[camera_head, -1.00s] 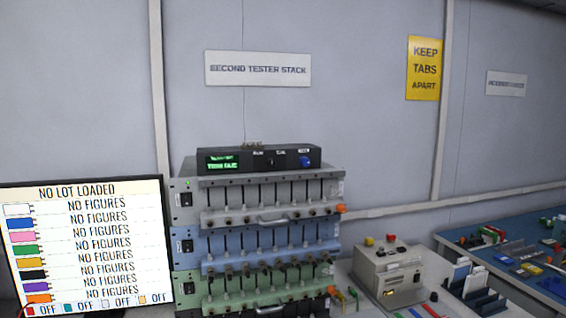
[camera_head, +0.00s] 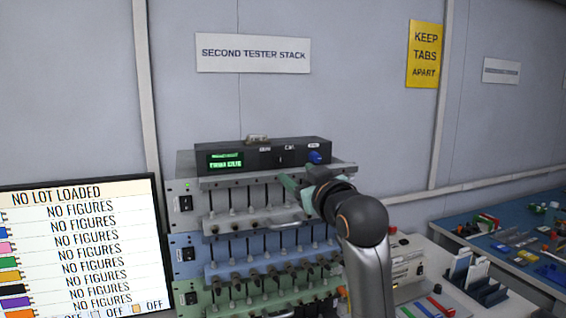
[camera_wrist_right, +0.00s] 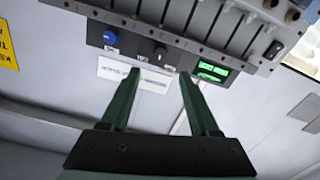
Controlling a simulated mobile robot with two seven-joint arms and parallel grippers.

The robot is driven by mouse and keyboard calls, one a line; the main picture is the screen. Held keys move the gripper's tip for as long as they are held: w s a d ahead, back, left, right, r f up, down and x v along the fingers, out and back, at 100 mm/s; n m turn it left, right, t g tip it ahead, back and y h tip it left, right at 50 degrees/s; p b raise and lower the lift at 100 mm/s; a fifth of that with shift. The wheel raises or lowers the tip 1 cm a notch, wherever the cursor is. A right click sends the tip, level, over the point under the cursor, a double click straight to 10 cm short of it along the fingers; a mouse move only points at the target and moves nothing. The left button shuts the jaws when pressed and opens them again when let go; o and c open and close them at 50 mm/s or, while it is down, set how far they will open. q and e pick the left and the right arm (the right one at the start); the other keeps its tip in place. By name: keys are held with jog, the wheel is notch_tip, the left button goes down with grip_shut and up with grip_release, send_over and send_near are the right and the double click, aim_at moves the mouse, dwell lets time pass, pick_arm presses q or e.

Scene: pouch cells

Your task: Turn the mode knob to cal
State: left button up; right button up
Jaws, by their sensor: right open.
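The black tester box (camera_head: 246,157) sits on top of the tester stack, with a lit green display (camera_head: 225,161). Its small dark knob (camera_head: 280,160) lies between two labels, the right one seeming to read CAL; its pointer is too small to read surely. It also shows in the right wrist view (camera_wrist_right: 160,50), inverted. A blue knob (camera_head: 315,157) sits at the box's right end. My right gripper (camera_head: 300,180) is open and empty, just below and in front of the box. In the wrist view its green fingertips (camera_wrist_right: 160,73) straddle the dark knob's line, apart from it. My left gripper is not seen.
Grey, blue and green tester racks (camera_head: 222,225) with cables and handles stand under the box. A monitor (camera_head: 85,240) stands at the left. A beige device (camera_head: 408,255) and a blue bench (camera_head: 480,215) with parts lie right.

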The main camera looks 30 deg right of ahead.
aim_at(281, 162)
jog(key=p+x, duration=0.1)
jog(key=x, duration=0.8)
jog(key=shift+w+p, duration=0.3)
jog(key=shift+p, duration=0.1)
jog(key=shift+c, duration=0.3)
grip_shut()
